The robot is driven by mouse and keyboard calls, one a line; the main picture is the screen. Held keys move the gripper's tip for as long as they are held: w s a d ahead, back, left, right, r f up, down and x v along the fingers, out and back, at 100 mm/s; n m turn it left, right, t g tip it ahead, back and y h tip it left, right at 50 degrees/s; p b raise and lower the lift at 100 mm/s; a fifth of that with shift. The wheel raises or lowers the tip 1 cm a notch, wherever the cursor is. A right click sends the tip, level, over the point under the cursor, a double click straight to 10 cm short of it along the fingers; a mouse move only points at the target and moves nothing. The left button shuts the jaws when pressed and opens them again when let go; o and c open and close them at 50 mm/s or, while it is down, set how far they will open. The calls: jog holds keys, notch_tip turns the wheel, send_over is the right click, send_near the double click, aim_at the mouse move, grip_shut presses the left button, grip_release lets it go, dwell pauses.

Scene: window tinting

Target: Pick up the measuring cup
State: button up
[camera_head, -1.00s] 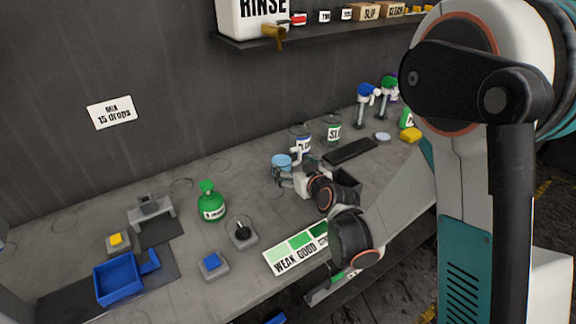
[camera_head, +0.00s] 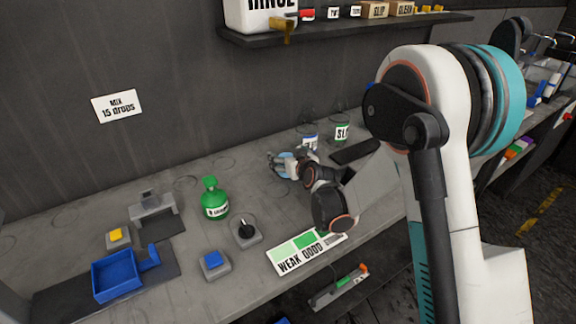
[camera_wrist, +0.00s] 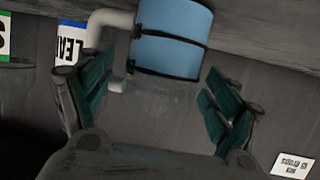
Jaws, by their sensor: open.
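The measuring cup (camera_wrist: 172,42) shows in the wrist view as a clear cup with blue in it, dark lines around it and a pale handle at its left. In the head view, its blue part (camera_head: 283,158) is mostly hidden behind my gripper (camera_head: 284,168). In the wrist view my gripper (camera_wrist: 155,100) is open. Its teal-padded fingers stand to the left and right of the cup, with gaps still visible. The handle lies close to the left finger; I cannot tell whether they touch.
Labelled containers (camera_head: 309,142) stand just behind the gripper, beside a dark pad (camera_head: 355,152). A green bottle (camera_head: 214,200), a lever box (camera_head: 246,231), a blue button (camera_head: 212,262) and a blue tray (camera_head: 117,277) are to the left.

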jog(key=shift+w+a+f, duration=0.2)
jog(key=shift+w, duration=0.3)
jog(key=c, duration=1.3)
jog(key=shift+o, duration=0.2)
jog(key=shift+r, duration=0.15)
